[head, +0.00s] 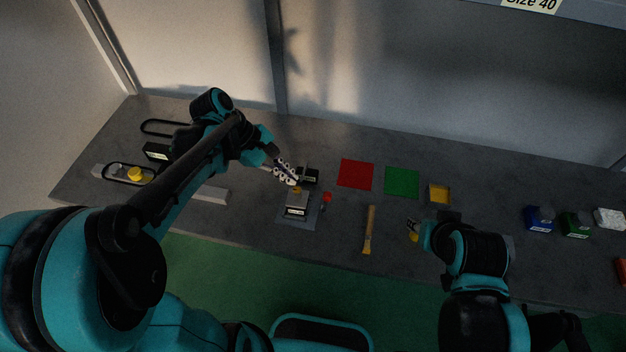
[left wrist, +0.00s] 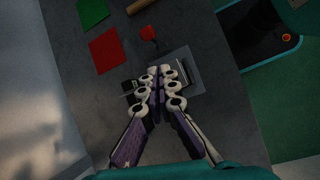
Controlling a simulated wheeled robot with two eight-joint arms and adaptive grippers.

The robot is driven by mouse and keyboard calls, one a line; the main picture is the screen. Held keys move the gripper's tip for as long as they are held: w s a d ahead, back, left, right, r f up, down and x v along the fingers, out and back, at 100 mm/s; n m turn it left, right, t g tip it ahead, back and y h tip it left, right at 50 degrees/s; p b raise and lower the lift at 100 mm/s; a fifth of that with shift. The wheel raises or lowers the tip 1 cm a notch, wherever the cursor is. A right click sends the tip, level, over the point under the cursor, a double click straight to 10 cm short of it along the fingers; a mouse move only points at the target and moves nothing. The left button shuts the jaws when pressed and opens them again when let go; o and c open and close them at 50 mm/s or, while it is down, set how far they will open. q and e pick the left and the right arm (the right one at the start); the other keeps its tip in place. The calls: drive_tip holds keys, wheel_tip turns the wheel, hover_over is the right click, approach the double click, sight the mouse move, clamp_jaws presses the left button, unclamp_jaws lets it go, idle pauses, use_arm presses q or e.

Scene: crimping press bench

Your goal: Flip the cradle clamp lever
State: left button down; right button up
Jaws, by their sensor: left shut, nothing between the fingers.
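The cradle fixture (head: 297,211) is a small grey block with a label on a grey plate near the middle of the bench. A red knob (head: 327,197), which looks like the clamp lever's end, is just right of the block; it also shows in the left wrist view (left wrist: 148,33). My left gripper (head: 294,183) is shut and empty, its fingertips over the back of the fixture; in the left wrist view the fingers (left wrist: 160,72) hide part of the fixture and its plate (left wrist: 183,62). Whether they touch it I cannot tell. My right gripper (head: 413,230) is over the bench's front right; its fingers are too small to read.
A red square (head: 355,174), a green square (head: 402,182) and a yellow tray (head: 438,194) lie behind and right of the fixture. A wooden-handled tool (head: 369,229) lies in front. Blue (head: 540,218) and green (head: 575,225) containers stand far right.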

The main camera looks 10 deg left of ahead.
use_arm(q)
drive_tip(key=w+n+g+h+p, duration=0.1)
drive_tip(key=w+n+h, duration=0.1)
drive_tip(key=n, duration=0.1)
drive_tip(key=b, duration=0.2)
approach(325, 203)
drive_tip(key=x, duration=0.4)
drive_tip(key=shift+w+d+r, duration=0.1)
drive_tip(key=shift+w+d, duration=0.15)
drive_tip(key=shift+w, duration=0.15)
drive_tip(key=shift+d+r+y, duration=0.1)
drive_tip(key=shift+d+y, duration=0.05)
drive_tip(key=shift+y, duration=0.15)
